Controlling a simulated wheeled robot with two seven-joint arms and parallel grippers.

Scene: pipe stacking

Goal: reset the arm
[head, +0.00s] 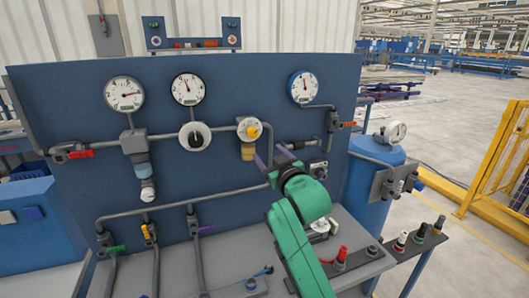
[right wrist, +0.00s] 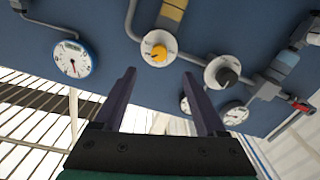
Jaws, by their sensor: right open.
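My right arm (head: 300,233) is green and reaches up from the lower edge of the head view in front of the blue panel. Its right gripper (head: 271,155) is raised just below the yellow-knobbed regulator (head: 249,129). In the right wrist view the gripper (right wrist: 160,78) has two dark fingers spread apart, with nothing between them. The same regulator (right wrist: 157,50) shows beyond the fingertips, apart from them. My left arm and left gripper are in neither view.
The blue panel (head: 65,100) carries pipes and round gauges (head: 124,94). A grey bench top (head: 235,250) lies below, with coloured valves and fittings. A blue tank (head: 368,190) stands at the right, near a yellow fence (head: 495,150). Open floor lies beyond.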

